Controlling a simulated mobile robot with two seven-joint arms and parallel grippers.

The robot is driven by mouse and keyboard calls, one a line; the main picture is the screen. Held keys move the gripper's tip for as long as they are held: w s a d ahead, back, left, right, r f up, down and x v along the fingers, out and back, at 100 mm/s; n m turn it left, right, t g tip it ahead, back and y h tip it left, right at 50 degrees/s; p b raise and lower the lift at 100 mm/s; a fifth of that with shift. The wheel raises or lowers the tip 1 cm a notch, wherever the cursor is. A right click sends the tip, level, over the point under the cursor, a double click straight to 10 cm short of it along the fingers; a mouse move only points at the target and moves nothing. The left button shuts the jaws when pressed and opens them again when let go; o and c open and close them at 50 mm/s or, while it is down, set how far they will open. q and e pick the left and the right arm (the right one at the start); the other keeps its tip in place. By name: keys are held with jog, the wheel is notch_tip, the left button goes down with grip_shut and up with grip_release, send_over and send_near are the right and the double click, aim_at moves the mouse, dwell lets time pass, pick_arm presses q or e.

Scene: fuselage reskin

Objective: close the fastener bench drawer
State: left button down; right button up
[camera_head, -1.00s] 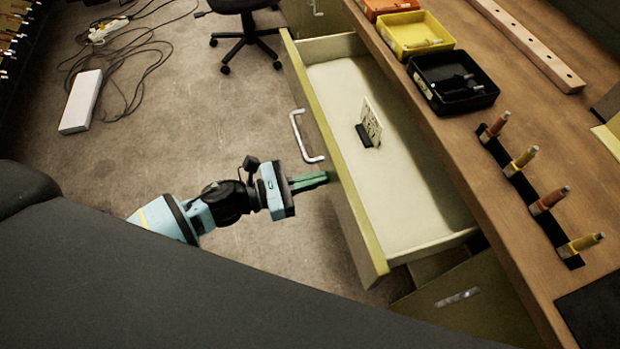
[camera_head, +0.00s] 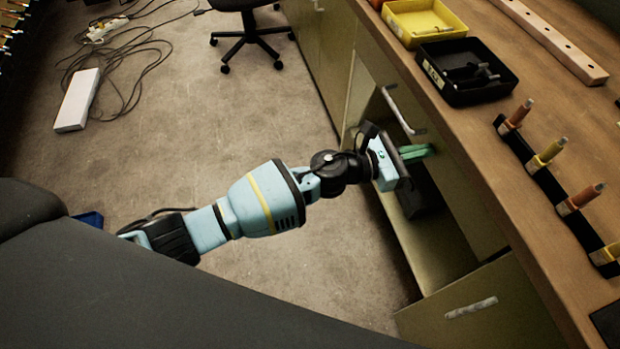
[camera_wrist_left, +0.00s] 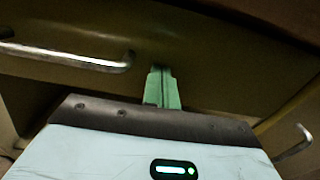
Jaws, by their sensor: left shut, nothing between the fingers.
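The fastener bench drawer shows its olive front panel (camera_head: 440,165) close under the worktop's edge, and its inside is out of sight. Its silver bar handle (camera_head: 400,112) shows on that front, and also at the left in the left wrist view (camera_wrist_left: 70,58). My left gripper (camera_head: 418,152) is shut and empty. Its green fingertips (camera_wrist_left: 162,88) point at the drawer front beside the handle and seem to touch it. My right gripper is not in view.
The worktop (camera_head: 480,150) carries a yellow bin (camera_head: 425,22), a black bin (camera_head: 465,75) and a row of orange and yellow tools. A lower cabinet door (camera_head: 480,310) stands open below the drawer. A chair (camera_head: 250,40) and cables lie back on the floor.

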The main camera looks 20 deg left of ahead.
pick_arm(q)
jog(key=shift+b+x, duration=0.3)
jog(key=shift+x, duration=0.55)
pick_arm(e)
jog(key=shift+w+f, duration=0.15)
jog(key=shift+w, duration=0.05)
pick_arm(q)
jog(key=shift+r, duration=0.3)
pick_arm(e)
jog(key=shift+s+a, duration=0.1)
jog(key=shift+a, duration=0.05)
